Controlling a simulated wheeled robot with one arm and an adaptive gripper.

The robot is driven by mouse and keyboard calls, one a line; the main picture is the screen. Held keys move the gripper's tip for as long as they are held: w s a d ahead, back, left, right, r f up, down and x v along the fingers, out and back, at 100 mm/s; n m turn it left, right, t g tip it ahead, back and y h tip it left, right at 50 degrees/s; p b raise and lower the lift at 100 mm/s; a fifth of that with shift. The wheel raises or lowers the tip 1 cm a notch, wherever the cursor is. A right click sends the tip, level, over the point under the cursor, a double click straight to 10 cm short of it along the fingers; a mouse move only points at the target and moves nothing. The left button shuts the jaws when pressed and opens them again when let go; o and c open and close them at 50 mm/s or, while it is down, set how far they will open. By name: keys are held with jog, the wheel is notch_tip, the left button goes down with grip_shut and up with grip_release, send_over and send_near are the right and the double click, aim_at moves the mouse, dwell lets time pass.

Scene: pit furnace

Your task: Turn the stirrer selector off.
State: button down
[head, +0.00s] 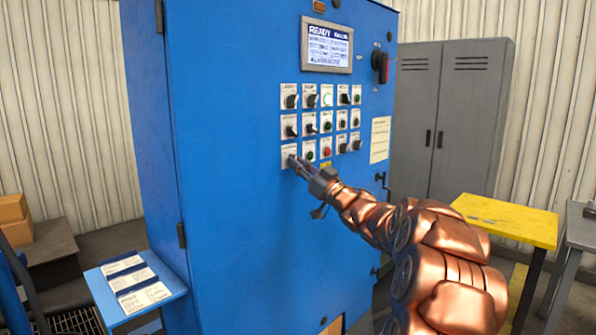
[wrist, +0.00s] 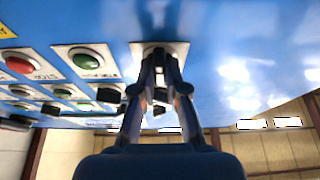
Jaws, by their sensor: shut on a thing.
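A blue control cabinet (head: 240,210) carries rows of selectors and buttons on white plates. My gripper (head: 297,163) is at the bottom-left selector (head: 288,152), whose plate shows beside the fingertips. In the wrist view my gripper (wrist: 160,85) has its two fingers closed together on the knob, in front of its white plate (wrist: 182,48). The fingers hide most of the knob, so its pointing direction cannot be told. The plate's label is too small to read.
A green button (wrist: 86,60) sits right beside the gripped selector, with a red button (wrist: 20,66) beyond it. A display (head: 327,46) reads READY. A red-and-black rotary switch (head: 381,66) is at the upper right. A yellow table (head: 505,215) stands to the right.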

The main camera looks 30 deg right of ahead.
jog(key=shift+d+n+g+y+b, duration=0.1)
jog(key=shift+n+g+y+b, duration=0.4)
jog(key=shift+n, duration=0.8)
jog(key=shift+a+n+g+y+b, duration=0.15)
jog(key=shift+n+y, duration=0.6)
jog(key=shift+n, duration=0.55)
jog(key=shift+d+n+g+y+b, duration=0.25)
jog(key=shift+n+y, duration=0.4)
jog(key=shift+n, duration=0.65)
jog(key=shift+a, duration=0.15)
jog(key=shift+r, duration=0.1)
jog(key=c, duration=1.2)
grip_release()
jog(key=v, duration=1.2)
